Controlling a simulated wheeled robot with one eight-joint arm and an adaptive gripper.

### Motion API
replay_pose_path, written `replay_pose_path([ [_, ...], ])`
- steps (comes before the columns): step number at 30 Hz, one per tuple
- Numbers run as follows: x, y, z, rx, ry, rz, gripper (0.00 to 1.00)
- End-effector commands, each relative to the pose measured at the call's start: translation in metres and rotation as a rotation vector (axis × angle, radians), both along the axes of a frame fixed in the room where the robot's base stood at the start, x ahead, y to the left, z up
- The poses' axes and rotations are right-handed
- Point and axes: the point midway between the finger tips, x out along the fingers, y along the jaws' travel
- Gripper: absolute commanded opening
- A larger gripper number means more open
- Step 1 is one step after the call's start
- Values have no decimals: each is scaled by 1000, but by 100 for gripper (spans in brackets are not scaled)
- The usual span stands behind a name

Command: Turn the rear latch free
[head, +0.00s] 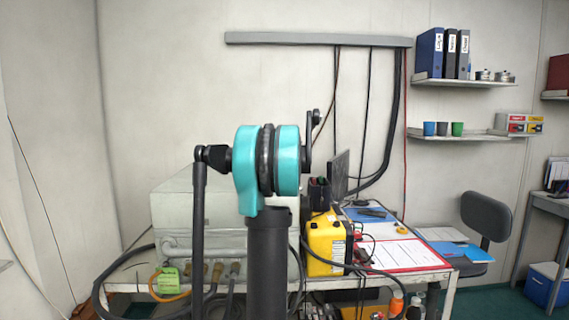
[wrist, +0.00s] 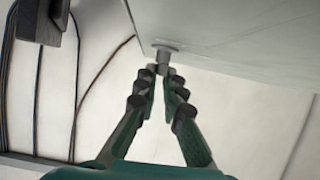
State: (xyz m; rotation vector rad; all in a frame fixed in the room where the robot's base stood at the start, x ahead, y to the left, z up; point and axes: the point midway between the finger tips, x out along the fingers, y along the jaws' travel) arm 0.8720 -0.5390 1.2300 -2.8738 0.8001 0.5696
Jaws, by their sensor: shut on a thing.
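In the wrist view my gripper (wrist: 162,72) is shut on the rear latch (wrist: 164,50), a small grey knob-like piece on the face of the pale air panel case (wrist: 240,32). The fingertips close around its lower end, and their pads hide part of it. The latch's exact angle is hard to tell. In the head view the panel case (head: 177,205) stands on the bench, partly behind my teal and black arm. The gripper and the latch are hidden in that view.
A yellow unit (head: 326,240) stands on the bench (head: 440,273) right of the case. A red-edged clipboard sheet (head: 402,255) lies further right. Cables run down the wall behind.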

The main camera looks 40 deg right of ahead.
Motion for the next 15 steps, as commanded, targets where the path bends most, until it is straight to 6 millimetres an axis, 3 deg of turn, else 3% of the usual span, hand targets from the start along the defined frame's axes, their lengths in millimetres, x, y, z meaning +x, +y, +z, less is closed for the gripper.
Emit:
replay_pose_path([
  [14,-1,0,-1,1,3,8,0],
  [15,-1,0,-1,1,3,8,10],
])
